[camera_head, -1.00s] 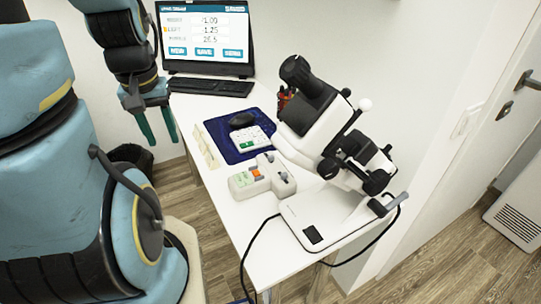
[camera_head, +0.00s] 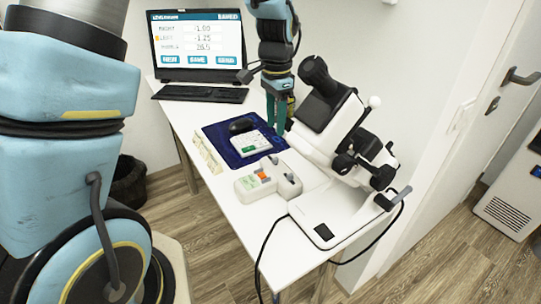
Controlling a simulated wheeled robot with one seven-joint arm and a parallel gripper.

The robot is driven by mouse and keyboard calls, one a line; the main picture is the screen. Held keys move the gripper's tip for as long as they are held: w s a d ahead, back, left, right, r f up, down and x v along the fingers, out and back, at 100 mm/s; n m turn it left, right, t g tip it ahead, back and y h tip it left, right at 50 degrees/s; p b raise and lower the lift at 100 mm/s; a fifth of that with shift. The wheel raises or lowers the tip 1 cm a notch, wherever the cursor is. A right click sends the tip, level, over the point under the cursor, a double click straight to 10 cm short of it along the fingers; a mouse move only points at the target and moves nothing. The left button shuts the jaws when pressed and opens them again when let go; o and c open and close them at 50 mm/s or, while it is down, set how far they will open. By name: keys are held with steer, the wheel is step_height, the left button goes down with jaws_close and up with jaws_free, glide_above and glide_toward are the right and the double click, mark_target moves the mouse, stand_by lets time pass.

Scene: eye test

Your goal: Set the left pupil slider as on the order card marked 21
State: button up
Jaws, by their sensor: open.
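My gripper (camera_head: 277,112) points down with its green fingers apart and empty, above the back of the white table, left of the eye instrument. A pale control box (camera_head: 266,179) with orange and green parts and small dark-tipped knobs sits at the table's middle. I cannot tell which part is the left pupil slider. Small upright cream cards (camera_head: 207,153) stand in a row along the table's left edge; the number 21 is not legible. The monitor (camera_head: 197,40) shows rows that seem to read right -1.00, left -1.25 and a third value near 26.5.
The white-and-black eye instrument (camera_head: 340,128) fills the table's right side. A keyboard (camera_head: 200,93) lies at the back. A black cable (camera_head: 263,245) crosses the front. The table's front-left (camera_head: 232,212) is clear.

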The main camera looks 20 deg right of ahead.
mark_target(275, 158)
step_height(275, 158, down, 11)
steer(key=shift+r+p, duration=0.15)
steer(key=shift+p, duration=0.85)
jaws_close()
stand_by(0.9)
